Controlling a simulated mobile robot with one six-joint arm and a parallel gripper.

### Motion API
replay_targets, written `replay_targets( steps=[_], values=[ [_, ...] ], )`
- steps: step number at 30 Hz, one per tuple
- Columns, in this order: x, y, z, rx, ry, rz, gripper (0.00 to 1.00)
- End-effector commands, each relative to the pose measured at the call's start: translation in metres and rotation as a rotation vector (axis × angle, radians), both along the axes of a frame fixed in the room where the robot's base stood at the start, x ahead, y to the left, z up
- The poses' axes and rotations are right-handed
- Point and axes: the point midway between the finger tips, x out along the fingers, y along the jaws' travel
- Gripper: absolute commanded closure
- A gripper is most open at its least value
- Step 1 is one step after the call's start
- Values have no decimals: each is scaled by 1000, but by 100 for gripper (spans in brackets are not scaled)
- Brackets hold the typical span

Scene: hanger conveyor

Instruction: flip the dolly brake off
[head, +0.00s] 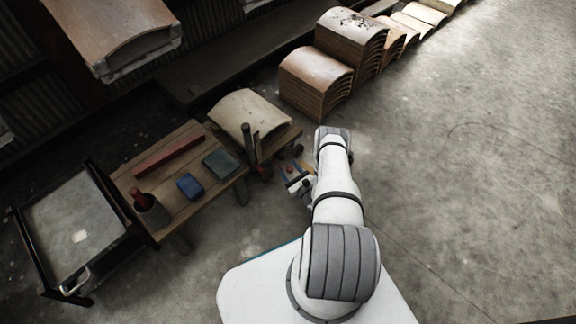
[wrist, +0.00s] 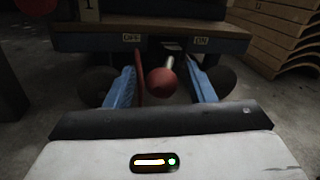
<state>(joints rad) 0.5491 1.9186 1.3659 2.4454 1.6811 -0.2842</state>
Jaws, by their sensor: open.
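The dolly (head: 283,141) is low with a wooden deck and carries curved tiles. In the wrist view its edge (wrist: 110,42) has an OFF label (wrist: 132,37) at left and an ON label (wrist: 201,41) at right. The brake lever's red ball knob (wrist: 162,82) is on a short pale stem between the labels, nearer ON at its root. My gripper (head: 292,177) is open at the dolly's near end. Its blue fingers stand on either side of the knob in the wrist view, with gaps visible. Contact with the lever cannot be seen.
Dark wheels (wrist: 98,85) flank the lever below the deck. A wooden bench (head: 172,170) with a red bar, blue block and cup stands left of the dolly. A wheeled cart (head: 130,228) is farther left. Tile stacks (head: 318,85) stand behind. The floor at right is clear.

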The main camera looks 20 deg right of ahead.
Motion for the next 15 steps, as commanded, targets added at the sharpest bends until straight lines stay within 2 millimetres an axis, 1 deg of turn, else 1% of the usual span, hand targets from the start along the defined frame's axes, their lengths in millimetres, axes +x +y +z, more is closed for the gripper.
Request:
replay_targets(
  steps=[8,15],
  values=[
    [0,-3,0,0,1,-7,51],
    [0,-4,0,0,0,-9,71]
  ],
)
